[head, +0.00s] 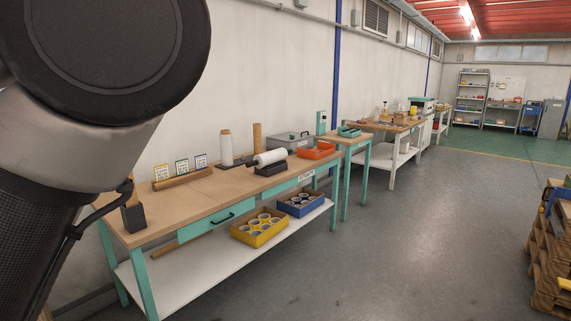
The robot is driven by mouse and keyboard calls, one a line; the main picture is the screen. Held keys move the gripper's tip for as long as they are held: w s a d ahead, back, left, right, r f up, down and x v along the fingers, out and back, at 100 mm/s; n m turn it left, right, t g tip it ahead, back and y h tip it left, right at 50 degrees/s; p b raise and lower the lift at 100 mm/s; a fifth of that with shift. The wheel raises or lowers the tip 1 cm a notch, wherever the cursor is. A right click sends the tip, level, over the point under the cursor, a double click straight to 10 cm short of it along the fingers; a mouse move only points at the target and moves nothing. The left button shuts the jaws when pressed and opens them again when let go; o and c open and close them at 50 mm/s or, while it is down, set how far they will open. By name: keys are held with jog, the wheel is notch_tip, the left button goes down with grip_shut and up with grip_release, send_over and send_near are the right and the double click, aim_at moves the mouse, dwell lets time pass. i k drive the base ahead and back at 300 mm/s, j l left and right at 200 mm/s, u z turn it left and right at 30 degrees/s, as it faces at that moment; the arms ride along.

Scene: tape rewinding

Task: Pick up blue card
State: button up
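The blue card (201,161) stands upright at the right end of a row of three cards. It has a blue border and a white face with small print. A green card (182,167) and a yellow card (161,172) stand to its left. The cards stand in a long wooden holder (184,180) near the back of the workbench (190,204). My dark and grey arm (85,125) fills the left of the head view. My gripper is not in view.
A white roll (226,148) stands right of the cards. Near it are a roll on a dark stand (270,162), a grey case (292,143) and an orange tray (317,152). A dark block (133,217) stands at the bench's left end.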

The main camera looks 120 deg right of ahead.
aim_at(201, 161)
jog(key=z, duration=3.3)
jog(key=i+l+u, duration=0.3)
jog(key=i+l, duration=0.25)
jog(key=i+l+u, duration=0.15)
jog(key=i+l, duration=0.2)
jog(key=i+l+u, duration=0.35)
jog(key=i+l, duration=0.2)
jog(key=l, duration=0.25)
jog(key=i+l+u, duration=0.15)
jog(key=l, duration=0.3)
jog(key=i+l+u, duration=0.15)
jog(key=l, duration=0.3)
jog(key=i, duration=0.1)
